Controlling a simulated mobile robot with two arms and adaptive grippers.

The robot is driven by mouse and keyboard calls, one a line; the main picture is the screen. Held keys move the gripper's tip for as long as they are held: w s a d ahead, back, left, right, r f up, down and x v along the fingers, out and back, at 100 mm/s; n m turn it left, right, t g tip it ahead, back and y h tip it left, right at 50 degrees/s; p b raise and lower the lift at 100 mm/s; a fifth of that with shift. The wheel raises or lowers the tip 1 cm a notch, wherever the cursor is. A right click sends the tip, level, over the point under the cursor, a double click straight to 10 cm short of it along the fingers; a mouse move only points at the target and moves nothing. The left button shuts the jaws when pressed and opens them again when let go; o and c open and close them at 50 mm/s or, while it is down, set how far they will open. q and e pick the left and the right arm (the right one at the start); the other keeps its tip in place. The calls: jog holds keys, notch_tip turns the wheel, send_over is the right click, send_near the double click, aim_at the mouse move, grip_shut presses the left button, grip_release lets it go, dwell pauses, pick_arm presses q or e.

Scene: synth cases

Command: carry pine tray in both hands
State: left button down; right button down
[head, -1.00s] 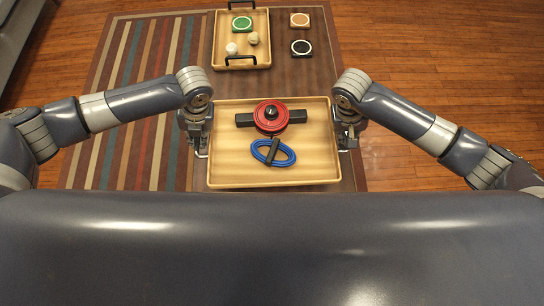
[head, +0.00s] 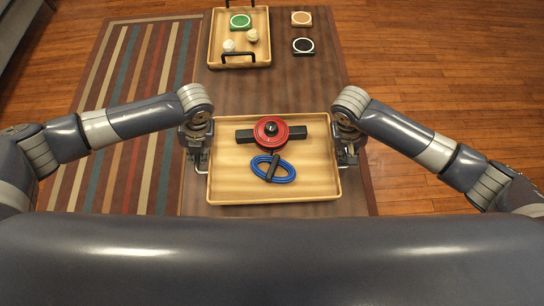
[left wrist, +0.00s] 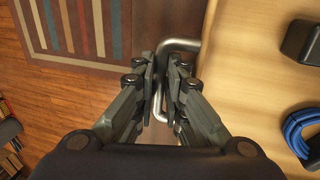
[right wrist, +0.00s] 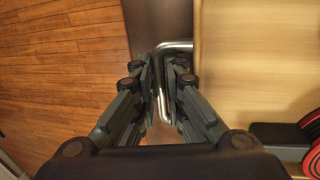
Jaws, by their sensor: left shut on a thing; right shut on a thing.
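The pine tray (head: 225,180) is a pale wooden tray with metal side handles, in front of me in the head view. It looks level and carries a red round thing (head: 271,130) with black bars and a blue looped cord (head: 284,176) with a black grip. My left gripper (head: 199,158) is shut on the left metal handle (left wrist: 180,45), seen between its fingers in the left wrist view. My right gripper (head: 346,157) is shut on the right handle (right wrist: 172,46). The gap under the tray is hidden.
A brown table (head: 285,88) lies beneath and beyond. A second wooden tray (head: 215,45) with black handles, a green-topped piece and two pale balls stands at the back. A striped rug (head: 120,110) lies left.

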jog(key=shift+f, duration=0.1)
dwell(0.3)
